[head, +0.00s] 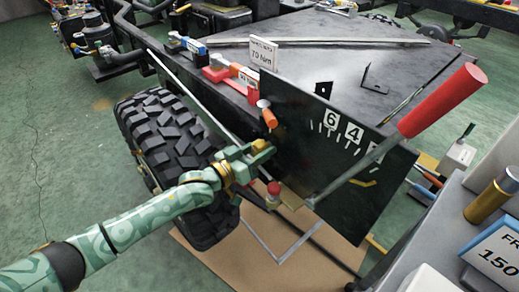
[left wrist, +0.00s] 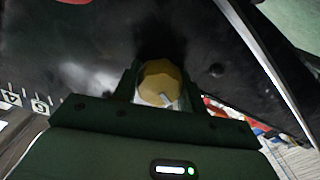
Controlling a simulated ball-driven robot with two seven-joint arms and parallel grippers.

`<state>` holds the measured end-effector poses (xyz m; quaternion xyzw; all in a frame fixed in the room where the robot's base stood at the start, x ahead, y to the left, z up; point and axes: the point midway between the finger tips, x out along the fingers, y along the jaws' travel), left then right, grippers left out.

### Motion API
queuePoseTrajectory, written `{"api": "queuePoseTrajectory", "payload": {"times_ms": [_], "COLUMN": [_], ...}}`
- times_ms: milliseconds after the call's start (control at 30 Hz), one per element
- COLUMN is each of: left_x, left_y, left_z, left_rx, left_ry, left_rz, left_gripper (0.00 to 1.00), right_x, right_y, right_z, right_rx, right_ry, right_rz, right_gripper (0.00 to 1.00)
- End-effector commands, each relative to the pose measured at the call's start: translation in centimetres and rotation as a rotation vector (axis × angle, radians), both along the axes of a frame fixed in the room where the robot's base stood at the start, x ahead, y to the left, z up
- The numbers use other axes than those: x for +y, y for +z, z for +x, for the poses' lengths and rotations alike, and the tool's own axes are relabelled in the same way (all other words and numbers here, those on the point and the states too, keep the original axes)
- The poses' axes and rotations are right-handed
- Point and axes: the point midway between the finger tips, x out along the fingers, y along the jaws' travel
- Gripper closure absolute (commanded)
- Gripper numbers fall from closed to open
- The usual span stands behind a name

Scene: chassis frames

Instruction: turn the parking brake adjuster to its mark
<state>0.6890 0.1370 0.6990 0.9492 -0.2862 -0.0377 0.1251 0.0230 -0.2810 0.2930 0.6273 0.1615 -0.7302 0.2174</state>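The parking brake adjuster appears to be the faceted gold knob (left wrist: 160,78) in the left wrist view, with a small pale mark at its lower edge. It also shows in the head view (head: 263,147), partly hidden by my gripper. My left gripper (left wrist: 160,88) has one finger on each side of the knob, seemingly touching both sides; in the head view it (head: 256,154) reaches in at the dark panel's left edge. The dark panel (head: 330,205) carries white number plates 6 (head: 331,119) and 4 (head: 353,132) with tick marks. My right gripper is not in view.
A lever with a red grip (head: 440,101) stands out in front of the panel. An orange-handled part (head: 270,118) and a red-topped part (head: 273,190) are near my gripper. A tyre (head: 165,135) lies behind my arm. A grey bench (head: 460,235) is at the right.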

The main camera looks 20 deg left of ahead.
Motion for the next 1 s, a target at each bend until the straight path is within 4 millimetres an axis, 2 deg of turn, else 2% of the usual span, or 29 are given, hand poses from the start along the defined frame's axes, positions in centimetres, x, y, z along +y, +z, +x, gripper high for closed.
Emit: {"api": "queuePoseTrajectory", "payload": {"times_ms": [267,733,1000], "left_x": [0.0,0.1,0.1], "left_y": [0.0,0.2,0.1], "left_z": [0.0,0.0,0.0], "left_rx": [-0.024,-0.221,-0.361], "left_ry": [0.001,0.001,0.000], "left_rz": [0.039,0.337,0.548], "left_gripper": [0.81,0.81,0.81], "right_x": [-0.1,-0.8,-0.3], "right_y": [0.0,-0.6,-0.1], "right_z": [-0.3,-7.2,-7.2], "right_rx": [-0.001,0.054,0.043], "right_ry": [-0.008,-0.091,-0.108], "right_rz": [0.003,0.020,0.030], "right_gripper": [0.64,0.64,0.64]}}
